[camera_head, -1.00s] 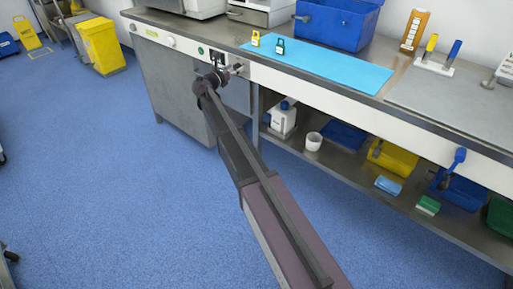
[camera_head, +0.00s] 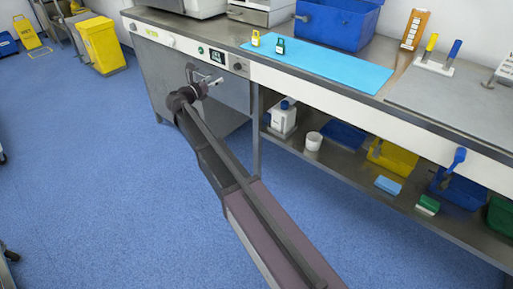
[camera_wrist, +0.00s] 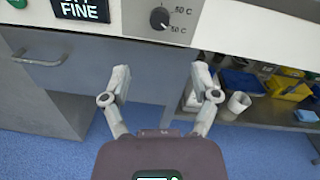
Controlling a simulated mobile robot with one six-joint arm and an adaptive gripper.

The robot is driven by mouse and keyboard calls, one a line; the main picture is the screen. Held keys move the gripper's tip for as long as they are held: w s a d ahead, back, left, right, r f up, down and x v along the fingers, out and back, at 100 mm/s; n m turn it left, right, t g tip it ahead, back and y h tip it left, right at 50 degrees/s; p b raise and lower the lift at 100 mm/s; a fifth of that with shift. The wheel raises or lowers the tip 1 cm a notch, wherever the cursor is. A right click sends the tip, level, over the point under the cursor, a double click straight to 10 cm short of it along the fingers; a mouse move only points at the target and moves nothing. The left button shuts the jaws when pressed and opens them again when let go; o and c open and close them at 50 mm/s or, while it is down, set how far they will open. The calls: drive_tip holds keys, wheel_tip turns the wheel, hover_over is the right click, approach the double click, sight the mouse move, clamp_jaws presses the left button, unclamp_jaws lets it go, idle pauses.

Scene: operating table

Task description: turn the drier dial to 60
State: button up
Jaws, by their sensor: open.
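The dial (camera_wrist: 159,18) is a round black knob with a pale pointer mark, on the pale front panel at the top of the wrist view. Its pointer seems to lean down and right, toward the lower of two temperature labels. The upper label looks like 50 C; the lower is too blurred to read surely. The dial is small in the head view (camera_head: 238,66). My gripper (camera_wrist: 161,75) has its fingers spread with nothing between them, below the dial and apart from it. In the head view my gripper (camera_head: 213,82) is in front of the cabinet, below the panel.
A dark display (camera_wrist: 80,10) reading FINE and a green button (camera_wrist: 17,3) are left of the dial. A drawer or door with a handle (camera_wrist: 40,60) lies below the panel. The open shelf (camera_head: 340,170) at right holds bottles and tubs. The floor in front is clear.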

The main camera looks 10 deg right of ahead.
drive_tip(key=s+d+f+m+g+y+b, duration=0.3)
drive_tip(key=s+d+f+m, duration=0.3)
drive_tip(key=s+f+m, duration=0.2)
drive_tip(key=s+d+f+m+g+y+b, duration=0.2)
drive_tip(key=s+d+f+m+g, duration=0.3)
drive_tip(key=s+f+m, duration=0.3)
drive_tip(key=s+f+y, duration=0.1)
drive_tip(key=s+f, duration=0.2)
drive_tip(key=s, duration=0.1)
drive_tip(key=shift+s+d+f+b, duration=0.15)
drive_tip(key=shift+d+f+b, duration=0.2)
drive_tip(key=shift+d+b, duration=0.05)
idle(0.7)
drive_tip(key=s+a+f+m+g+y, duration=0.1)
drive_tip(key=s+f+m+g+y, duration=0.1)
drive_tip(key=s+m+y, duration=0.5)
drive_tip(key=s+a+f+m+g+y, duration=0.1)
drive_tip(key=s+f+m, duration=0.3)
drive_tip(key=s, duration=0.7)
wheel_tip(320, 180, up, 34)
drive_tip(key=m+p, duration=0.1)
drive_tip(key=p, duration=3.2)
drive_tip(key=shift+w+r, duration=0.2)
drive_tip(key=shift+w, duration=0.15)
